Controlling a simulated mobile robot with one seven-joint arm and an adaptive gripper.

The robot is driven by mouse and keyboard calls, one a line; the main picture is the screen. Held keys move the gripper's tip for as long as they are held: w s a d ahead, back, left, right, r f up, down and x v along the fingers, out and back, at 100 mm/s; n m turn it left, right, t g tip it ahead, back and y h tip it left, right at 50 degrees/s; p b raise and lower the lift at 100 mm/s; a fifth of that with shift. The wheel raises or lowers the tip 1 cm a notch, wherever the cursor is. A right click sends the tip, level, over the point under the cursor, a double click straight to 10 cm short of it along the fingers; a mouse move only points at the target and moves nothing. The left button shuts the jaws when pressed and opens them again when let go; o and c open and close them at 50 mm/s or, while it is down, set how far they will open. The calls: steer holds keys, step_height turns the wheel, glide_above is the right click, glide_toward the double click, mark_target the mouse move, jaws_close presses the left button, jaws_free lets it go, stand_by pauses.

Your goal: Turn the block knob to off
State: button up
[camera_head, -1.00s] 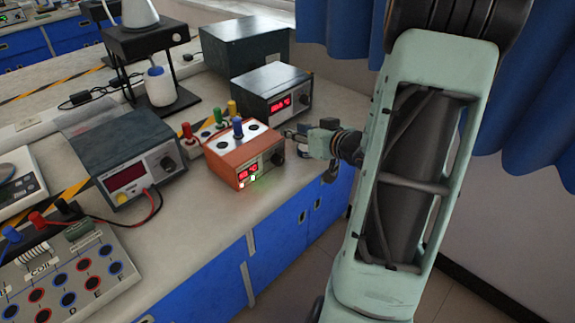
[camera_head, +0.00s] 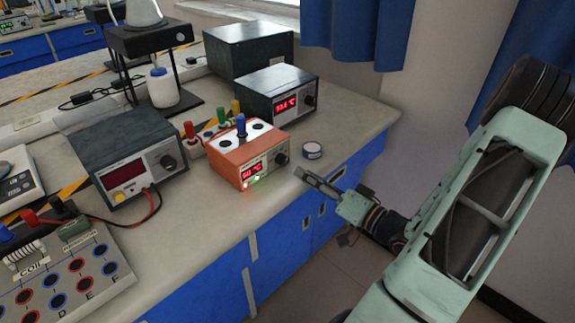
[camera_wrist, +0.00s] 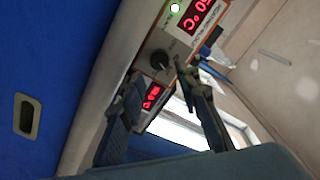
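The orange block heater (camera_head: 243,152) with a white top stands near the bench's front edge. Its red display and a green light are lit. Its dark knob (camera_head: 282,158) is on the right of the front panel; the knob also shows in the wrist view (camera_wrist: 160,59). The knob's setting is too small to read. My gripper (camera_head: 316,178) is to the right of and in front of the knob, apart from it. In the wrist view its two fingers (camera_wrist: 165,82) are spread with nothing between them, and the knob lies beyond the gap.
A small round tin (camera_head: 312,151) stands right of the block. A dark box with a lit red display (camera_head: 277,90) stands behind it. A power supply (camera_head: 120,150) with leads is at left. Coloured plugs (camera_head: 212,130) stand close behind the block. The floor side is clear.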

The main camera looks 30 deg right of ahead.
mark_target(286, 162)
steer(key=x, duration=0.7)
steer(key=shift+w+a+b, duration=0.1)
steer(key=shift+w+b, duration=0.3)
steer(key=shift+c, duration=0.2)
jaws_close()
